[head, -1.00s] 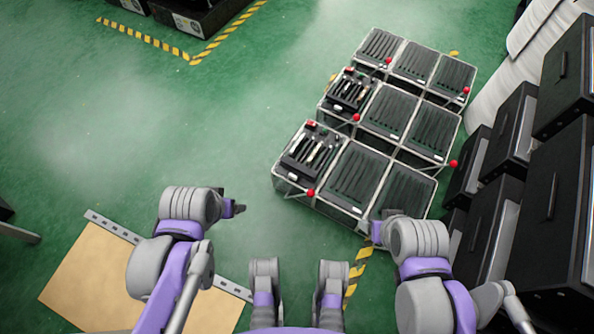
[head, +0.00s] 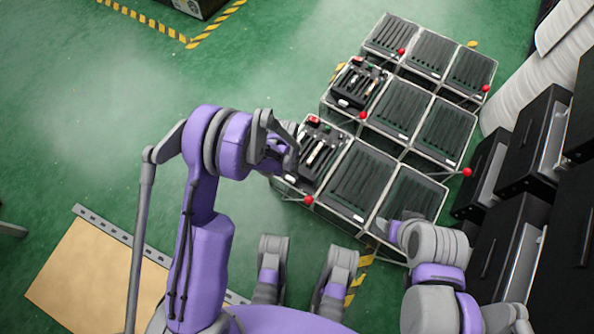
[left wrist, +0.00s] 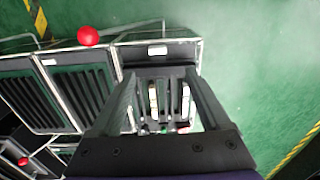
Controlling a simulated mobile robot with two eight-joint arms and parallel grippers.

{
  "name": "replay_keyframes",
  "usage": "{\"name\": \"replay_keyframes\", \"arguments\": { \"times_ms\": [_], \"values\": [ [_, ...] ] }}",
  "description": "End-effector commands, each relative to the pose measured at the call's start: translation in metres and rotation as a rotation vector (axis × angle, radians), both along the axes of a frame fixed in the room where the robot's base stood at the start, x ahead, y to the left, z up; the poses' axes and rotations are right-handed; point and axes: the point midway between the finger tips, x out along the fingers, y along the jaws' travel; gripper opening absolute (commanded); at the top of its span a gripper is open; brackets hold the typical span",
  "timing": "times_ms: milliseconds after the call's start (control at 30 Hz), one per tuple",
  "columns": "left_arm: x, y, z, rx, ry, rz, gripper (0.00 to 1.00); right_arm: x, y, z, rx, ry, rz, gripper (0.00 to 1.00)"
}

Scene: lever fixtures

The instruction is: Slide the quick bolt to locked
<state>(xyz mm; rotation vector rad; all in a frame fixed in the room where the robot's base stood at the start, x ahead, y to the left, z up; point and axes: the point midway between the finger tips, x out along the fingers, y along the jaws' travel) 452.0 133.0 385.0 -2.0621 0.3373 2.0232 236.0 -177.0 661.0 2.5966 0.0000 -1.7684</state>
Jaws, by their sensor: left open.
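The front-left fixture (head: 322,150) has a dark panel with pale metal bars and a red part at its far end. I cannot tell for sure which of its parts is the quick bolt. My left gripper (head: 290,150) is over the left edge of this fixture and hides part of it. In the left wrist view the left gripper (left wrist: 160,78) is open, with the pale bars (left wrist: 156,100) showing between its fingers. I see no contact. My right gripper (head: 384,232) is low beside the front-right fixture, and its fingers are too small to read.
More slatted fixtures (head: 398,108) stand in a wire-framed grid. Red ball knobs stick out from it, one (head: 308,200) close to the front-left fixture and also in the wrist view (left wrist: 88,36). Black cabinets (head: 530,140) stand on the right. Green floor (head: 110,120) is free on the left.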

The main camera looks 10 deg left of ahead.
Motion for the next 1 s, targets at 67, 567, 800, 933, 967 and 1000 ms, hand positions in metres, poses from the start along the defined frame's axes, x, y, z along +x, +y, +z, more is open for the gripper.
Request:
{"name": "replay_keyframes", "arguments": {
  "times_ms": [67, 567, 800, 933, 967, 1000],
  "values": [
    [0.000, -0.002, -0.021, 0.001, 0.011, -0.012, 0.80, 0.000, 0.000, -0.002, 0.000, 0.000, 0.000, 0.71],
    [-0.001, -0.003, -0.093, 0.002, 0.021, -0.020, 0.80, 0.003, 0.000, -0.017, 0.000, 0.002, 0.000, 0.71],
    [-0.001, -0.003, -0.129, 0.002, 0.021, -0.019, 0.80, 0.004, 0.000, -0.024, 0.000, 0.001, 0.000, 0.71],
    [-0.001, -0.003, -0.139, 0.002, 0.021, -0.019, 0.80, 0.005, 0.000, -0.025, 0.000, 0.001, 0.000, 0.71],
    [-0.001, -0.003, -0.140, 0.002, 0.021, -0.019, 0.80, 0.005, 0.000, -0.025, 0.000, 0.001, 0.000, 0.71],
    [-0.001, -0.003, -0.141, 0.002, 0.021, -0.019, 0.80, 0.005, 0.000, -0.025, 0.000, 0.001, 0.000, 0.71]
  ]
}}
